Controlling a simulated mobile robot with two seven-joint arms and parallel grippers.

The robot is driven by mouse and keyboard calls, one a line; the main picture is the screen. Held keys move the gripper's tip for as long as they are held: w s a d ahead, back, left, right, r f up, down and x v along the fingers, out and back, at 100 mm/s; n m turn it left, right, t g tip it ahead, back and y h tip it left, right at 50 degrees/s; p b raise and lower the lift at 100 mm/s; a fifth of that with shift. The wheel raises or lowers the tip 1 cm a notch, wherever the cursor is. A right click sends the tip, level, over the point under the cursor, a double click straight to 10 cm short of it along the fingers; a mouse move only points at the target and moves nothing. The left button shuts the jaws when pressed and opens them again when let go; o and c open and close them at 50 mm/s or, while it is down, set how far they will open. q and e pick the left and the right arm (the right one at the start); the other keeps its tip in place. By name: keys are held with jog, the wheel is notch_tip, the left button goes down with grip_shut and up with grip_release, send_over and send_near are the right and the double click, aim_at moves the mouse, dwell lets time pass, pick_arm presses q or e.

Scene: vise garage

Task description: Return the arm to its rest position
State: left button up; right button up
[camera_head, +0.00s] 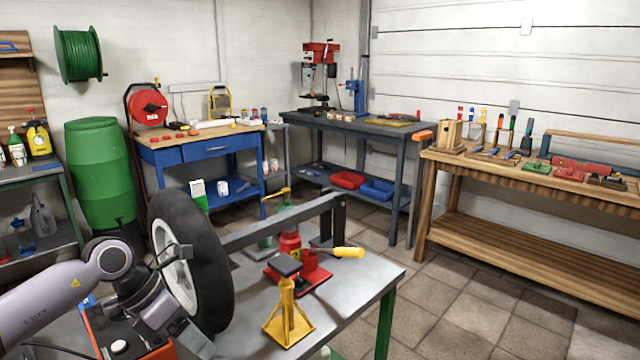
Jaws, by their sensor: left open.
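My left arm comes in from the lower left. My left gripper (173,255) is at its end, against the view of the wheel (216,262), near the pale hub side. The gripper is open, and I see nothing held between its fingers. Whether the fingers touch the wheel I cannot tell. The wheel has a black tyre and stands upright on the metal-topped bench (352,283). My right gripper is not in view.
On the bench stand a yellow jack stand (287,315), a red jack (308,268) with a yellow handle, and a long grey bar (280,227). An orange-and-black box (125,340) is at lower left. Wooden workbench (500,240) at right; floor between is clear.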

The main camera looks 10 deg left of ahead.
pick_arm(q)
jog(key=s+d+r+n+t+h, duration=0.1)
jog(key=d+r+n+t+h, duration=0.4)
jog(key=d, duration=0.4)
jog(key=s+d+r+n+t+h, duration=0.2)
jog(key=d+r+n+h, duration=0.15)
jog(key=d+h, duration=0.4)
jog(key=w+a+n+t+y, duration=0.1)
jog(key=a+n+t+y, duration=0.4)
jog(key=n, duration=0.5)
jog(key=a+n+t+y, duration=0.2)
jog(key=n+t+y, duration=0.45)
jog(key=n, duration=0.25)
jog(key=s+a+f+n+g+y, duration=0.4)
jog(key=a+f+n+g+y, duration=0.15)
jog(key=f+n+y, duration=0.35)
jog(key=s+a+f+n+g+h, duration=0.1)
jog(key=s+f+n+g, duration=0.2)
jog(key=s+f+g, duration=0.6)
jog(key=s+f+n+g+h, duration=0.15)
jog(key=s+f, duration=0.25)
jog(key=s, duration=0.8)
jog(key=w+d+f+t+h+p, duration=0.2)
jog(key=w+f+t+p, duration=0.1)
jog(key=w+t+p, duration=0.3)
jog(key=shift+d, duration=0.25)
